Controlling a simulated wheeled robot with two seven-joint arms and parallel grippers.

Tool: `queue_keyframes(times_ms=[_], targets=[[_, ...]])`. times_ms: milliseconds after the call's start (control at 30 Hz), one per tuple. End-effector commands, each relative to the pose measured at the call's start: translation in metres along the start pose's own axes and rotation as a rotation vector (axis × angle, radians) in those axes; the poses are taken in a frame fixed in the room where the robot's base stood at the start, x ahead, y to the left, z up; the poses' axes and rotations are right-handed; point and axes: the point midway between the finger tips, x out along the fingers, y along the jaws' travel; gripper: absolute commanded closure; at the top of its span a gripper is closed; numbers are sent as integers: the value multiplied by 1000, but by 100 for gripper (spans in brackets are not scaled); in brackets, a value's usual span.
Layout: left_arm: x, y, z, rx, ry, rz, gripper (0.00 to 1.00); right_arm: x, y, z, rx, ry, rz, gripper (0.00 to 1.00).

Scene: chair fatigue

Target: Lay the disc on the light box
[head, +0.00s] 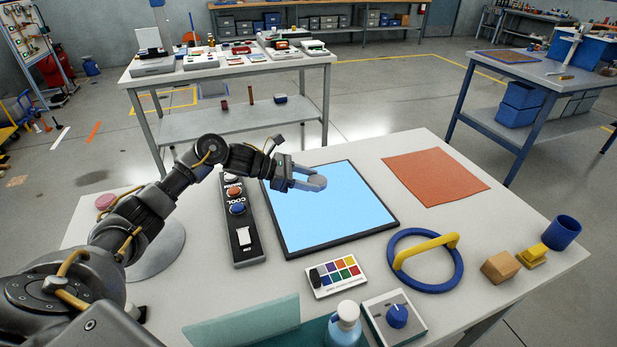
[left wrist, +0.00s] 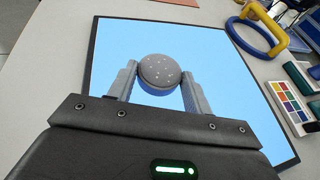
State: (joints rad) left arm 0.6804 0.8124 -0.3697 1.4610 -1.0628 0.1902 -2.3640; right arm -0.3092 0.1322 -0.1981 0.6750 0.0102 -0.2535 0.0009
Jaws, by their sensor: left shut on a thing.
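The light box (head: 345,222) is a flat, glowing light-blue panel with a dark frame on the white table. It also fills much of the left wrist view (left wrist: 215,60). My left gripper (head: 312,183) is over the back left part of the panel. Its fingers are shut on the disc (left wrist: 159,72), a round grey speckled piece with a bluish side, seen between the fingertips in the left wrist view. In the head view the disc (head: 317,181) shows small at the fingertips. I cannot tell whether the disc touches the panel. My right gripper is not in view.
A dark switch box (head: 247,252) stands left of the light box. A colour chart (head: 335,275), a blue ring with a yellow handle (head: 458,270) and a knob box (head: 393,317) lie in front and right. An orange mat (head: 435,176) lies at the back right.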

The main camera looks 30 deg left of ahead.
Motion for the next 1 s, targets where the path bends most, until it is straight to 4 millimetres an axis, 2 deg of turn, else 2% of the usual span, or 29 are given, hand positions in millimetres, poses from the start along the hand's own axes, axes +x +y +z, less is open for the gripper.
queue_keyframes(times_ms=[467, 500, 633, 1000], targets=[[2, 0, -6, 1, -2, 1, 74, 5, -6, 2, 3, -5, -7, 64], [2, 0, -5, 1, -1, 1, 46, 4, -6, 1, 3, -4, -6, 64], [2, 0, -5, 1, -1, 0, 29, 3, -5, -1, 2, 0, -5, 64], [0, 0, -1, 0, -1, 0, 28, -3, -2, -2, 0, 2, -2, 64]])
